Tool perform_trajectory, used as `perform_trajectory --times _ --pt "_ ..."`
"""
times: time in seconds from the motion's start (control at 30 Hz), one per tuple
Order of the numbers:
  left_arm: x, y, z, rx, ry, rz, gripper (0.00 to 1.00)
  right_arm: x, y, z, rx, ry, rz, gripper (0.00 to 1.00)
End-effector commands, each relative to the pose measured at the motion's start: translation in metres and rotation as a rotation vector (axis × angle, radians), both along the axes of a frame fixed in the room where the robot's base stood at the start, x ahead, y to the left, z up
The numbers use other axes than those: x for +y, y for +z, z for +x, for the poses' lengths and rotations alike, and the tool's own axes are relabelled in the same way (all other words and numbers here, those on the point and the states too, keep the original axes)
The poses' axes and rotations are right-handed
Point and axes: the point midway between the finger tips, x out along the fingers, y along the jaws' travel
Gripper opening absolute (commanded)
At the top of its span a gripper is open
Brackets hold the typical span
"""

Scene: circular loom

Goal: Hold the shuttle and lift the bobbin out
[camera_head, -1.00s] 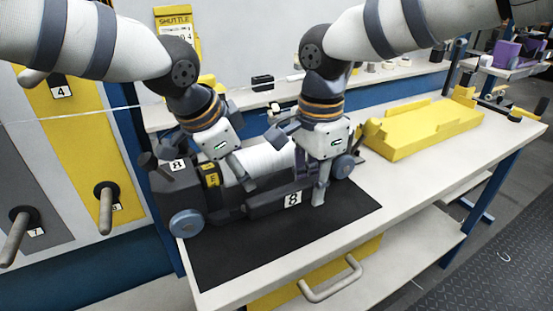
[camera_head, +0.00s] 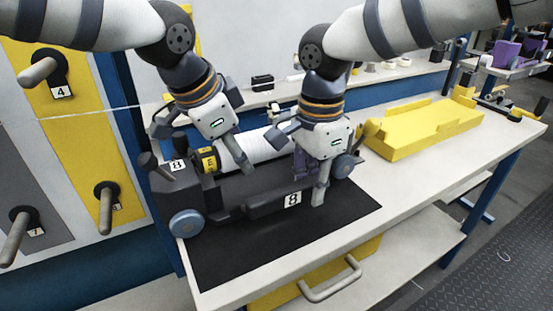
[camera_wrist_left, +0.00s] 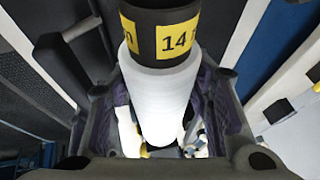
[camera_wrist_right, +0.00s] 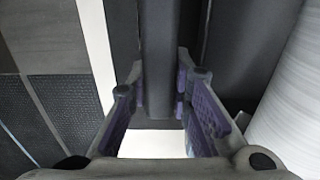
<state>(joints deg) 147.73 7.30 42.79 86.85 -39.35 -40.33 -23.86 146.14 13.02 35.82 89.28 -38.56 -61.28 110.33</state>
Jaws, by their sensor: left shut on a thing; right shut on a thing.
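The shuttle (camera_head: 240,203) is dark grey with blue-grey wheels and white "8" labels. It stands on a black mat (camera_head: 230,258). The white bobbin (camera_head: 265,146) has a black end with a yellow band and is raised above the shuttle's bed at its left end. My left gripper (camera_head: 245,165) is shut around the bobbin; the left wrist view shows the white winding (camera_wrist_left: 160,100) between its purple pads and "14" on the band. My right gripper (camera_head: 312,188) is shut on the shuttle's front side; the right wrist view shows the dark shuttle wall (camera_wrist_right: 158,70) between its fingers.
A yellow cradle-like block (camera_head: 425,130) stands on the white table to the right. Pegs (camera_head: 106,205) on panels are at the left. A shelf with small items (camera_head: 262,83) runs behind. A drawer handle (camera_head: 330,280) is below the table's front edge.

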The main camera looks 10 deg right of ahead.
Motion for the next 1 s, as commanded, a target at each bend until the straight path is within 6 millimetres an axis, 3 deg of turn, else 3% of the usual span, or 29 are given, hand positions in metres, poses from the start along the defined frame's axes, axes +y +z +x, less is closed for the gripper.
perform_trajectory --times 0.7,0.97,1.0 --pt "0.000 0.080 0.001 0.001 0.001 -0.002 0.00 -0.001 -0.006 -0.001 0.010 0.001 -0.002 0.00" --pt "0.000 0.084 0.000 0.004 0.000 -0.002 0.00 -0.001 -0.005 -0.001 0.010 0.001 -0.002 0.00" --pt "0.000 0.084 0.000 0.004 0.000 -0.002 0.00 -0.001 -0.005 -0.001 0.010 0.001 -0.002 0.21"
